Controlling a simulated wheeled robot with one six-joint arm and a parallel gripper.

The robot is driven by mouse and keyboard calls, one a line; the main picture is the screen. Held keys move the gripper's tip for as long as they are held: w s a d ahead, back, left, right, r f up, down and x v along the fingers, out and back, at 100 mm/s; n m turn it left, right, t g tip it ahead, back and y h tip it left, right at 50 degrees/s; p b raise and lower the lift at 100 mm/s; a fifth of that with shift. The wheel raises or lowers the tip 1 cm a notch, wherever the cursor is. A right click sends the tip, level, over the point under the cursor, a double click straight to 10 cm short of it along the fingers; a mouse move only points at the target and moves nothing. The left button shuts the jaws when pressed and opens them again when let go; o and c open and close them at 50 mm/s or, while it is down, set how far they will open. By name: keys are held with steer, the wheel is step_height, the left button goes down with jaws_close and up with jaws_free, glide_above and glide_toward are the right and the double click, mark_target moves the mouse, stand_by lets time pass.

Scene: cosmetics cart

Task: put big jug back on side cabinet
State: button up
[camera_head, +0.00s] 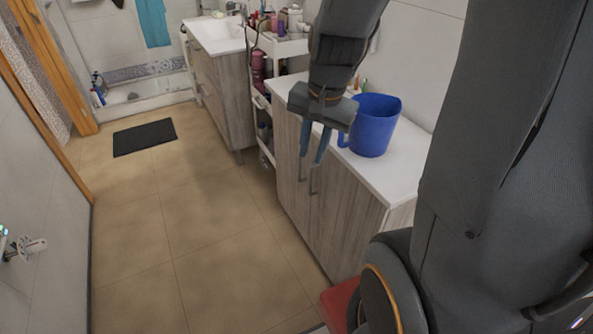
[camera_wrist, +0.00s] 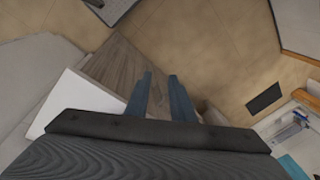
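The big blue jug (camera_head: 374,127) stands upright on the white top of the side cabinet (camera_head: 398,180) in the head view. Its handle (camera_head: 343,139) faces left, toward my gripper. My gripper (camera_head: 312,158) points down just left of the jug, at the cabinet's front edge, and looks apart from the jug. In the wrist view its two fingers (camera_wrist: 160,76) are spread with nothing between them. The wrist view shows the cabinet's wood-grain front (camera_wrist: 122,67) and white top (camera_wrist: 72,103). The jug is not visible there.
A white cart (camera_head: 262,100) with bottles stands beyond the side cabinet, beside a sink cabinet (camera_head: 222,88). A dark mat (camera_head: 145,137) lies on the tiled floor. The floor left of the cabinets is clear. A wall rises behind the jug.

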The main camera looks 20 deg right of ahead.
steer(key=s+a+f+n, duration=0.2)
steer(key=s+a+n, duration=0.2)
steer(key=n, duration=0.5)
steer(key=shift+s+a+n, duration=0.15)
steer(key=shift+a+n, duration=0.15)
steer(key=shift+a, duration=0.95)
steer(key=shift+f, duration=0.1)
step_height(320, 180, down, 4)
steer(key=b, duration=0.3)
steer(key=shift+g+b, duration=0.3)
steer(key=shift+g, duration=0.1)
